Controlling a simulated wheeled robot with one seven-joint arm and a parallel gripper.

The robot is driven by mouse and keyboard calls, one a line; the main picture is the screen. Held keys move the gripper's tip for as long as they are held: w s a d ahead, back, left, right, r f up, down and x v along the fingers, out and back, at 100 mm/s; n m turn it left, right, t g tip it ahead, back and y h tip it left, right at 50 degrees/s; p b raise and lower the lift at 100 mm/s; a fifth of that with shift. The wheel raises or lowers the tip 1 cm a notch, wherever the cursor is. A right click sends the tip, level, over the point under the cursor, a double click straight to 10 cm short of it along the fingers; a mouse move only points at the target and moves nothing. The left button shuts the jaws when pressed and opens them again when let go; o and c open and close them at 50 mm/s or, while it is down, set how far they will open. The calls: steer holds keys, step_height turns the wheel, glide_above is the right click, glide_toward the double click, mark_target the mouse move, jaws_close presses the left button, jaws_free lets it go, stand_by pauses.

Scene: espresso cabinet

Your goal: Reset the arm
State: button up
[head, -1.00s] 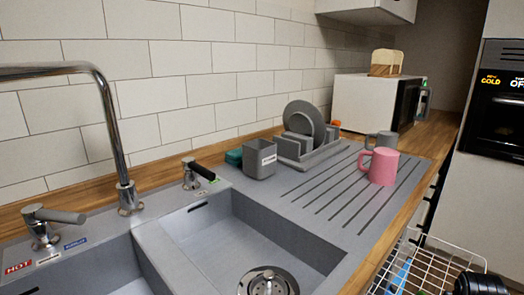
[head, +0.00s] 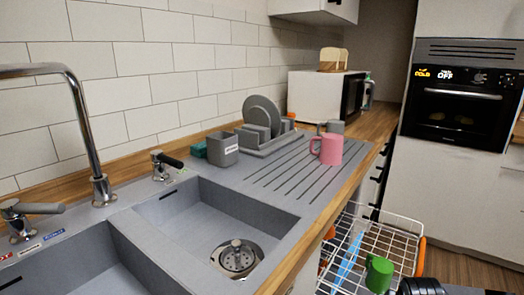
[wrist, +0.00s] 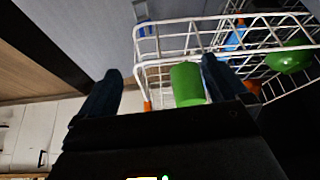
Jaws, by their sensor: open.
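My gripper (wrist: 158,85) shows in the wrist view with its two dark fingers spread wide apart. A green object (wrist: 187,84) lies at the white wire rack (wrist: 180,46), showing between the fingers nearer the right one; I see no finger touching it. Another green item (wrist: 290,58) is farther right. In the head view, a dark part of my arm shows at the bottom right corner, beside a green mug (head: 379,273) at the wire rack (head: 385,237); the fingertips are not clear there.
The pulled-out rack also holds a blue item (head: 349,258). A pink mug (head: 327,149) and a grey mug (head: 335,127) stand on the draining board. The sink (head: 200,215) and faucet (head: 88,130) are at left. An oven (head: 458,95) is at right, with floor beneath it.

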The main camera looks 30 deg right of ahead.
steer(key=s+a+r+n+t+p, duration=0.1)
steer(key=s+a+n+t, duration=0.25)
steer(key=a, duration=0.65)
steer(key=s+a+r+n+t, duration=0.1)
steer(key=s+a+n+t, duration=0.2)
steer(key=a, duration=0.8)
steer(key=s+a+r+n+t+y, duration=0.1)
steer(key=s+a+r+n+t, duration=0.1)
steer(key=s+a+r, duration=0.2)
steer(key=s+a+r+n+t+y+p, duration=0.1)
steer(key=s+a+r, duration=0.3)
steer(key=r, duration=0.7)
steer(key=s+a+r+n+t+y, duration=0.2)
steer(key=s+a+r, duration=0.2)
steer(key=s+r, duration=0.3)
steer(key=shift+r+n+t+y, duration=0.15)
steer(key=shift+n+t+y, duration=0.15)
steer(key=shift+n+t, duration=0.05)
